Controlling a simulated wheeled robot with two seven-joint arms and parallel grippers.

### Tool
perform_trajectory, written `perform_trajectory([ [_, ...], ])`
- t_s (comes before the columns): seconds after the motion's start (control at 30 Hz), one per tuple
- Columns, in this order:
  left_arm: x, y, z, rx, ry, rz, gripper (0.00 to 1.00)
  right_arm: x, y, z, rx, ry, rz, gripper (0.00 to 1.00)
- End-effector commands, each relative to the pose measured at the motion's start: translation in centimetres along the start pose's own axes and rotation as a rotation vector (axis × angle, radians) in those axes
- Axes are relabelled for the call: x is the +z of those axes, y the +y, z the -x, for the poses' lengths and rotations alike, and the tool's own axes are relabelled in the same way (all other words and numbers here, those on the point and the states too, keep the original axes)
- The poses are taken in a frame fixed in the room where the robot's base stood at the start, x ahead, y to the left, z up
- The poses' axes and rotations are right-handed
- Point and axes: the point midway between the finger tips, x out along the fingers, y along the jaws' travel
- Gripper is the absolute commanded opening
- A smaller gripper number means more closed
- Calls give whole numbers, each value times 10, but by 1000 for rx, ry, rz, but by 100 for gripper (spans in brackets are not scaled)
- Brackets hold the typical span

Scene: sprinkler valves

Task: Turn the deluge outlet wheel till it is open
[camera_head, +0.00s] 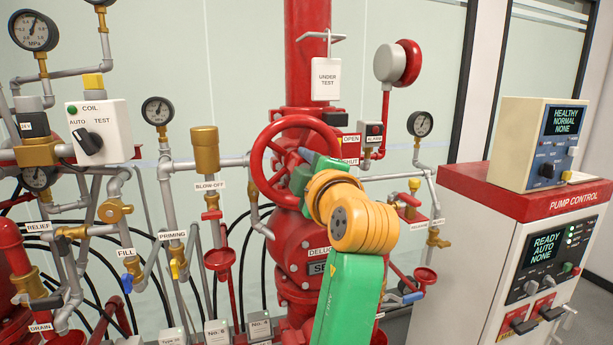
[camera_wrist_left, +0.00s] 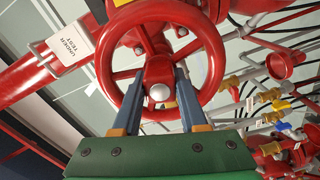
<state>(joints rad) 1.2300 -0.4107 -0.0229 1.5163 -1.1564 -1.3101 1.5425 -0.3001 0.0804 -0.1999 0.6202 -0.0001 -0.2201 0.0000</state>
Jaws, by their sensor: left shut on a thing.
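The red deluge outlet wheel (camera_head: 256,165) is mounted upright on the red valve body (camera_head: 283,262), in the middle of the head view. It fills the top middle of the left wrist view (camera_wrist_left: 212,62), with its hub and silver centre nut (camera_wrist_left: 159,92) facing me. My left gripper (camera_head: 306,160) is at the wheel's hub, its green hand and orange wrist hiding the wheel's lower right. In the left wrist view its blue-grey fingers (camera_wrist_left: 160,74) lie on either side of the hub, shut on the wheel. My right gripper is not in view.
An OPEN/SHUT plate (camera_head: 350,147) is right of the wheel. An UNDER TEST tag (camera_head: 326,78) hangs above on the red riser. Gauges, thin pipes and small valves crowd the left. The pump control cabinet (camera_head: 480,240) stands at the right.

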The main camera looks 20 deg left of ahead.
Motion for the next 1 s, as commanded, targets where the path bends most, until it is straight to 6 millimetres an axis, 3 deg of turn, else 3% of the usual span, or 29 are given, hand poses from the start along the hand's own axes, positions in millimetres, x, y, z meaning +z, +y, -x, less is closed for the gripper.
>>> perform_trajectory([
  [0.07,1,-2,0,0,0,263,0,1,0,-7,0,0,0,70],
  [0.1,0,0,0,-1,0,282,51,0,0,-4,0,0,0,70],
  [0.17,0,0,0,-1,0,276,67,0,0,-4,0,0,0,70],
  [0.2,0,0,0,-1,0,275,70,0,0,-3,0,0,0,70],
  [0.5,0,-1,3,0,0,273,70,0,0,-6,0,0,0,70],
  [0.8,0,-1,60,4,0,273,70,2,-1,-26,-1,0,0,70],
  [1.0,0,0,71,-1,0,272,70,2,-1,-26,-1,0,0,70],
])
